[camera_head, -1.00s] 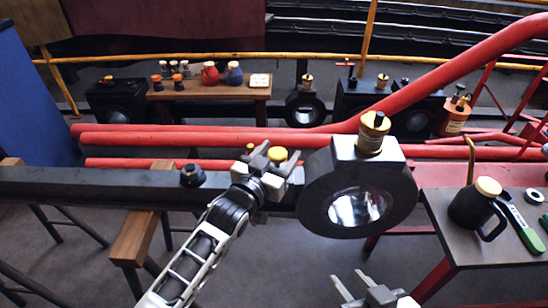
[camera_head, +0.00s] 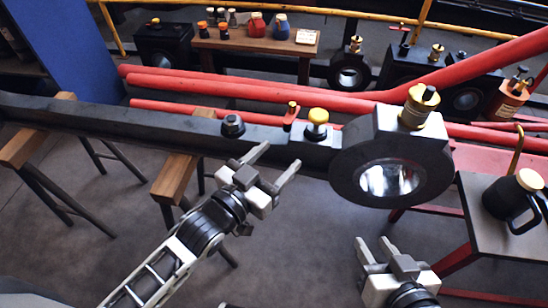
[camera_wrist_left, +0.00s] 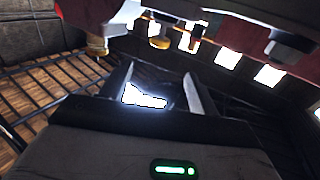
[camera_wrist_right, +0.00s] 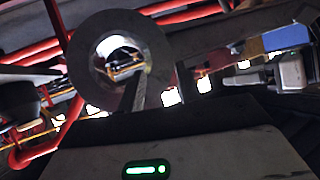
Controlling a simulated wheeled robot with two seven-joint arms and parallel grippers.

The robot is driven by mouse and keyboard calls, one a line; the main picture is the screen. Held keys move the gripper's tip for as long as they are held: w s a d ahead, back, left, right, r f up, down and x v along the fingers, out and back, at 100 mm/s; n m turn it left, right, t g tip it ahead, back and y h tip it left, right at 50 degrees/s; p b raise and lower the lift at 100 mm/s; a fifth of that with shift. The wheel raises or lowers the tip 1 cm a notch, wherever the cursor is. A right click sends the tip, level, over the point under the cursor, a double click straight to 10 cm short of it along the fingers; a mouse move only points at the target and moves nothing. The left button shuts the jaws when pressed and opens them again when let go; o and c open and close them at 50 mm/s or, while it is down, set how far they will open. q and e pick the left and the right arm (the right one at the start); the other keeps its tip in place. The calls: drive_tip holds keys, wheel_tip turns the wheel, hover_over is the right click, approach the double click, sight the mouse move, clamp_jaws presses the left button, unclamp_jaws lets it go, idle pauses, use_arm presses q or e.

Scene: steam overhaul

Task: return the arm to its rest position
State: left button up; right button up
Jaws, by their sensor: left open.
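My left gripper (camera_head: 274,166) is open and empty, in front of and below the black rod (camera_head: 130,128). Its two fingers stand apart, and they also show in the left wrist view (camera_wrist_left: 160,88). The yellow-capped knob (camera_head: 318,122) and a small red lever-like piece (camera_head: 291,114) sit on the rod beyond it, apart from the fingers. My right gripper (camera_head: 375,246) is below the rod's big ring end (camera_head: 350,180), with a gap between its fingers and nothing seen in it. The ring also shows in the right wrist view (camera_wrist_right: 160,45).
Wooden trestles (camera_head: 185,182) carry the rod at left. A brass oil cup (camera_head: 418,106) tops the ring. At right is a side table (camera_head: 480,225) with a black can (camera_head: 512,202). Red bars run behind. The floor between the trestles and my right gripper is clear.

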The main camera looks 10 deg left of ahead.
drive_tip(key=shift+w+r, duration=0.15)
drive_tip(key=shift+w, duration=0.1)
use_arm(q)
drive_tip(key=shift+s, duration=0.1)
drive_tip(key=s+a+f+n+g+y+p, duration=0.1)
drive_tip(key=s+a+g+y+p, duration=0.1)
drive_tip(key=s, duration=0.4)
drive_tip(key=s+a+f+n+g+y+p, duration=0.1)
drive_tip(key=s+a+n+g+y+p, duration=0.1)
drive_tip(key=s+a+g+p, duration=0.1)
drive_tip(key=s+a+p, duration=0.1)
drive_tip(key=s+p, duration=0.1)
drive_tip(key=p, duration=0.1)
drive_tip(key=shift+s+y, duration=0.35)
drive_tip(key=shift+y, duration=0.05)
use_arm(e)
drive_tip(key=r, duration=0.2)
drive_tip(key=r+g, duration=0.1)
drive_tip(key=shift+s+d+h, duration=0.25)
drive_tip(key=shift+d+h, duration=0.05)
drive_tip(key=shift+d, duration=0.05)
use_arm(q)
drive_tip(key=shift+a+f, duration=0.1)
drive_tip(key=shift+c, duration=0.3)
